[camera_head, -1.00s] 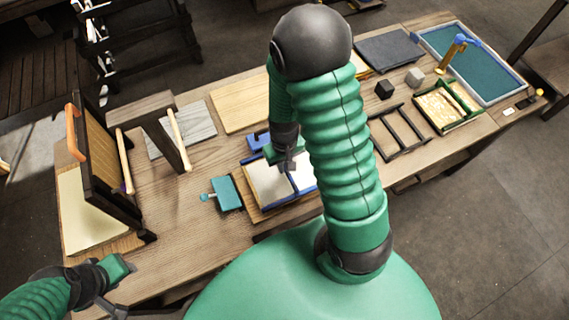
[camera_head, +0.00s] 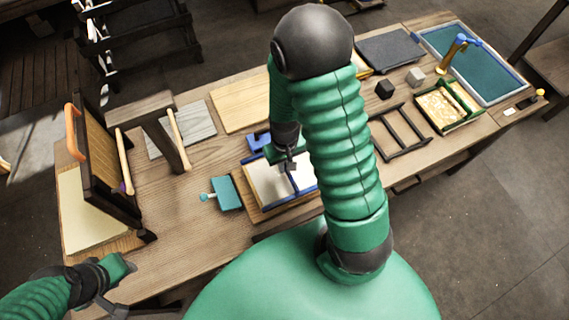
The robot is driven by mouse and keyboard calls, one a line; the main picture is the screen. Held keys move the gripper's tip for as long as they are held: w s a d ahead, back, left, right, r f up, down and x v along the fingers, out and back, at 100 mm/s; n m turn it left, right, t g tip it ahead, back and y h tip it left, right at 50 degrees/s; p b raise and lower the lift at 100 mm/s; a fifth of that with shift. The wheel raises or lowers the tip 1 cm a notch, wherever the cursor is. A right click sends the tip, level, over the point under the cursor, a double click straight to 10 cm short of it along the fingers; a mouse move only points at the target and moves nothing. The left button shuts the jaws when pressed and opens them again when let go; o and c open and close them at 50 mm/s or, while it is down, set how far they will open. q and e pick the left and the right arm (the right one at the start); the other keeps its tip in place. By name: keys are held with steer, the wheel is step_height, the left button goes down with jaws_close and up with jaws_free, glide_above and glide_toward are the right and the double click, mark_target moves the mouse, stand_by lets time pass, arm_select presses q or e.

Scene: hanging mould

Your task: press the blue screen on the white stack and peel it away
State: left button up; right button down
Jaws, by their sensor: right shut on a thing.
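The blue screen (camera_head: 292,182) lies on or just over a white stack (camera_head: 266,186) on a wooden board; my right arm hides part of both, and I cannot tell whether they touch. My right gripper (camera_head: 288,164) points down at the screen's far side, shut on the screen's blue edge or bar; the exact grip is small and partly hidden. My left gripper (camera_head: 122,285) is at the lower left, away from the stack near the bench's front edge; its jaw opening is unclear.
A teal block with a handle (camera_head: 227,194) lies left of the stack. A dark upright mould frame with an orange handle (camera_head: 110,165) stands at the left. A dark rack (camera_head: 400,132), a green tray (camera_head: 447,108) and a blue-rimmed basin (camera_head: 480,65) are at the right.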

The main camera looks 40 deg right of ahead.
steer(key=shift+f+b, duration=0.4)
steer(key=shift+f, duration=0.25)
stand_by(1.3)
steer(key=shift+r, duration=0.1)
steer(key=shift+r+p, duration=0.5)
steer(key=shift+p, duration=0.2)
step_height(320, 180, up, 8)
steer(key=p, duration=0.7)
steer(key=shift+r+p, duration=0.25)
steer(key=shift+p, duration=0.15)
steer(key=shift+f, duration=0.1)
steer(key=shift+f, duration=0.1)
